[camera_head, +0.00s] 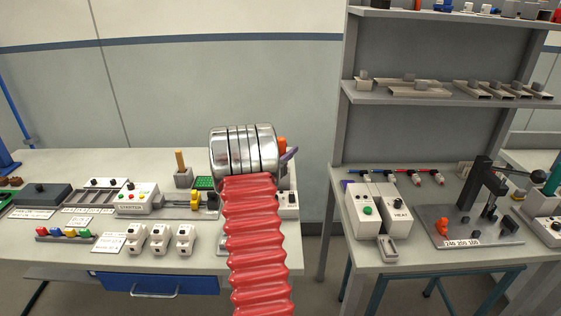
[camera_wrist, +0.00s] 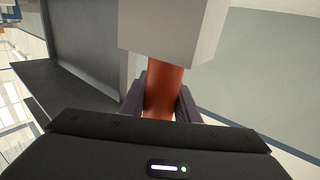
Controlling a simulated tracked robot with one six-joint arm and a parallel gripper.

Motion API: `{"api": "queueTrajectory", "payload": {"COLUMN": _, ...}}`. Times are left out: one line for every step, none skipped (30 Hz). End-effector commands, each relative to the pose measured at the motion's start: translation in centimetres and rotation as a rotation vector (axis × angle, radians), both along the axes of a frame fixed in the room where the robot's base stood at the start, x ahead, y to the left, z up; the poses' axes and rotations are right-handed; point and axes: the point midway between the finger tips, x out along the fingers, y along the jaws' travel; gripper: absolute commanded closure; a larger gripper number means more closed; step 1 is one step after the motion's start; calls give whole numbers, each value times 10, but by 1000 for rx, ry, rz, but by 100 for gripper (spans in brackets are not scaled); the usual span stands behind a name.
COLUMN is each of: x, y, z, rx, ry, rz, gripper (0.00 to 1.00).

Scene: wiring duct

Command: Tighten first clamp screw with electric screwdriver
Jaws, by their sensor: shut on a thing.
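My gripper (camera_wrist: 161,103) is shut on an orange cylindrical grip in the wrist view. A pale grey block (camera_wrist: 172,28) sits at the far end of this grip; together they may be the electric screwdriver, but I cannot be sure. In the head view, my arm hides most of the gripper; the orange grip (camera_head: 282,143) and a purple finger show at its right edge, above the left bench. No tool tip is visible. I cannot make out the first clamp screw in either view; my arm covers part of the bench.
The left bench (camera_head: 200,262) carries a control box (camera_head: 136,201), several white sockets (camera_head: 160,238) and a yellow-and-black device (camera_head: 196,201). The right bench holds two white boxes (camera_head: 394,210) and a black press (camera_head: 486,190). Shelves (camera_head: 440,93) stand above it. Air around the gripper looks clear.

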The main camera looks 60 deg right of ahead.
Motion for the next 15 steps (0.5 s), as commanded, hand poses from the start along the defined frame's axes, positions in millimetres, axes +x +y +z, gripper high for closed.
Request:
{"api": "queueTrajectory", "payload": {"x": 0, "y": 0, "z": 0, "rx": 0, "ry": 0, "rz": 0, "gripper": 82}}
{"api": "queueTrajectory", "payload": {"x": 0, "y": 0, "z": 0, "rx": 0, "ry": 0, "rz": 0, "gripper": 84}}
{"api": "queueTrajectory", "payload": {"x": 0, "y": 0, "z": 0, "rx": 0, "ry": 0, "rz": 0, "gripper": 87}}
{"api": "queueTrajectory", "payload": {"x": 0, "y": 0, "z": 0, "rx": 0, "ry": 0, "rz": 0, "gripper": 89}}
{"api": "queueTrajectory", "payload": {"x": 0, "y": 0, "z": 0, "rx": 0, "ry": 0, "rz": 0, "gripper": 91}}
{"api": "queueTrajectory", "payload": {"x": 0, "y": 0, "z": 0, "rx": 0, "ry": 0, "rz": 0, "gripper": 94}}
{"api": "queueTrajectory", "payload": {"x": 0, "y": 0, "z": 0, "rx": 0, "ry": 0, "rz": 0, "gripper": 96}}
{"api": "queueTrajectory", "payload": {"x": 0, "y": 0, "z": 0, "rx": 0, "ry": 0, "rz": 0, "gripper": 98}}
{"api": "queueTrajectory", "payload": {"x": 0, "y": 0, "z": 0, "rx": 0, "ry": 0, "rz": 0, "gripper": 100}}
{"api": "queueTrajectory", "payload": {"x": 0, "y": 0, "z": 0, "rx": 0, "ry": 0, "rz": 0, "gripper": 100}}
{"api": "queueTrajectory", "payload": {"x": 0, "y": 0, "z": 1, "rx": -2, "ry": -1, "rz": 0, "gripper": 100}}
{"api": "queueTrajectory", "payload": {"x": 0, "y": 0, "z": 1, "rx": -2, "ry": -1, "rz": 0, "gripper": 100}}
{"api": "queueTrajectory", "payload": {"x": 0, "y": 0, "z": 1, "rx": -2, "ry": -1, "rz": 0, "gripper": 100}}
{"api": "queueTrajectory", "payload": {"x": 0, "y": 0, "z": 1, "rx": -2, "ry": -1, "rz": 0, "gripper": 100}}
{"api": "queueTrajectory", "payload": {"x": 0, "y": 0, "z": 1, "rx": -2, "ry": -1, "rz": 0, "gripper": 100}}
